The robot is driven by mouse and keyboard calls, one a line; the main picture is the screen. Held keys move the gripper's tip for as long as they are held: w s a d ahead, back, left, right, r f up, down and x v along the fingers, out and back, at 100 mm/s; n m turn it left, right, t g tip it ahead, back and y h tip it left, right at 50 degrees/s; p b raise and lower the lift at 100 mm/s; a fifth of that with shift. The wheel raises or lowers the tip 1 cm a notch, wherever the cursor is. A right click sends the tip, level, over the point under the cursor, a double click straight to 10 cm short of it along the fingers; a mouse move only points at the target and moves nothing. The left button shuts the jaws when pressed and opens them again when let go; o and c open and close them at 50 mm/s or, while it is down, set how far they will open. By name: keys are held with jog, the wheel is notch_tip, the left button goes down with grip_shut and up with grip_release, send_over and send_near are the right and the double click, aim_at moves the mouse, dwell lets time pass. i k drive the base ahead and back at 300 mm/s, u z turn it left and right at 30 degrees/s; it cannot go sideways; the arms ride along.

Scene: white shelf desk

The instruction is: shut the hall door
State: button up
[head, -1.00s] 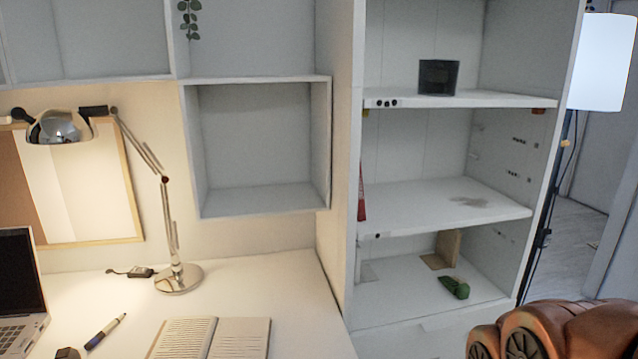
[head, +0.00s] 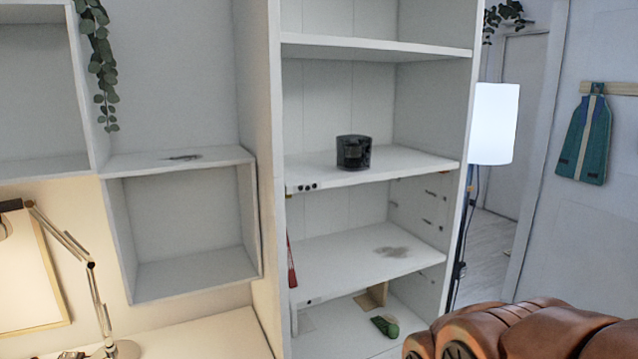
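In the head view a pale grey door (head: 516,125) shows at the right, beyond the shelf unit, seen through an opening in the wall. Its lower part is partly hidden behind the floor lamp and the wall edge. I cannot tell whether this is the hall door or whether it is shut. My gripper's fingers are not in view.
A tall white shelf unit (head: 460,215) holds a black cylinder (head: 354,152) and a green object (head: 385,326). A lit floor lamp (head: 493,123) stands beside it. A green apron-like item (head: 584,140) hangs on the right wall. The desk (head: 200,335) is at lower left.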

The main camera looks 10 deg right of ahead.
aim_at(584, 253)
jog(key=z, duration=0.25)
jog(key=k, duration=0.35)
jog(key=z, duration=2.35)
jog(key=i, duration=1.65)
jog(key=z, duration=0.55)
jog(key=i, duration=1.8)
jog(key=u, duration=1)
jog(key=i, duration=1.1)
jog(key=u, duration=1.1)
